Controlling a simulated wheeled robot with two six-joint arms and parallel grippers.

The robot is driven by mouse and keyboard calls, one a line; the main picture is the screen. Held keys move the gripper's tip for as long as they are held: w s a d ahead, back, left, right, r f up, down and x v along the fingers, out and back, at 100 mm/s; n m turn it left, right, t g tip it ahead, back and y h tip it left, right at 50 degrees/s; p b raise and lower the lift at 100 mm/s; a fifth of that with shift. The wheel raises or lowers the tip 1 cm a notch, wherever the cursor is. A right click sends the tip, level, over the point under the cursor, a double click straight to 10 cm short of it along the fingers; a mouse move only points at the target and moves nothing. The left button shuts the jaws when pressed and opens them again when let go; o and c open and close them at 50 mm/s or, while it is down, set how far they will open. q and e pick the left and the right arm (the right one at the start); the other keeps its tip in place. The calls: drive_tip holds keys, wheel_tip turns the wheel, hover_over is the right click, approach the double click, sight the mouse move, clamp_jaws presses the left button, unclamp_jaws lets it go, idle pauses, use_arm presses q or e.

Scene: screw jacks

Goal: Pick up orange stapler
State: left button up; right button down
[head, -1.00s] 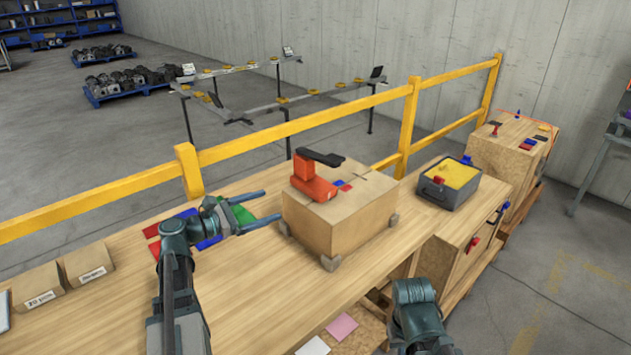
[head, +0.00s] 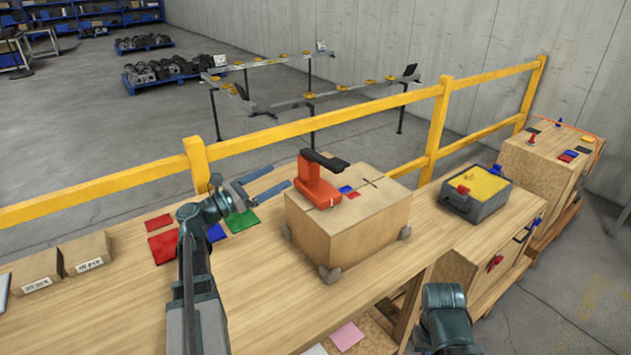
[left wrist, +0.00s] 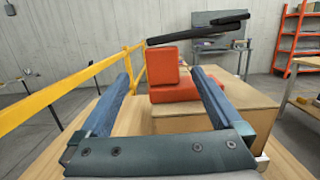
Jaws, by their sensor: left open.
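The orange stapler (head: 317,183), with a black top arm, stands on top of a cardboard box (head: 343,241) on the wooden table. My left gripper (head: 282,179) is open and empty, just left of the stapler, its fingers pointing towards it. In the left wrist view the stapler (left wrist: 173,85) shows ahead, roughly between the two fingertips of the gripper (left wrist: 162,75) and beyond them, not touched. In the head view part of my right arm shows at the bottom, but its gripper is out of view.
A yellow rail (head: 290,130) runs along the table's back edge. Red, blue and green pieces (head: 242,221) lie left of the box. A grey bin (head: 478,195) with yellow contents stands to the right. Two small cartons (head: 86,252) sit at the left.

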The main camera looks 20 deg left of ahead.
sight(302, 164)
use_arm(q)
drive_tip(key=x, duration=0.6)
drive_tip(key=shift+w+d+p, duration=0.1)
drive_tip(key=shift+d+p, duration=0.05)
drive_tip(key=shift+p, duration=0.2)
drive_tip(key=shift+w, duration=0.1)
drive_tip(key=x, duration=0.5)
drive_tip(key=shift+d+p, duration=0.15)
drive_tip(key=shift+p, duration=0.25)
clamp_jaws()
